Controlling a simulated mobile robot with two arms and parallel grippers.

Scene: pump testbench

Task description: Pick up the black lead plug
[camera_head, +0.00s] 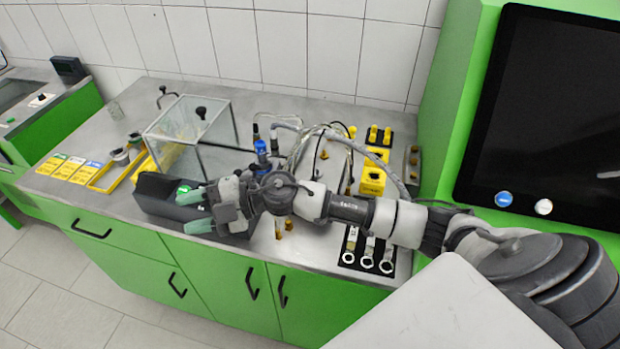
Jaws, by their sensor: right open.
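My right gripper (193,211) reaches in from the right across the bench, its two green-tipped fingers apart and nothing seen between them. It is in front of or over a black box (158,190) with a small green spot on top. I cannot tell whether it touches the box. Black and grey leads (306,140) run in loops behind my right wrist. I cannot pick out the black lead plug for certain; it may be hidden behind the gripper or among the leads. My left gripper is not in view.
A clear case (170,135) stands behind the box, beside a yellow tray (103,181). A blue fitting (261,150) and yellow blocks (373,180) are near the leads. A large dark screen (550,120) stands at right.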

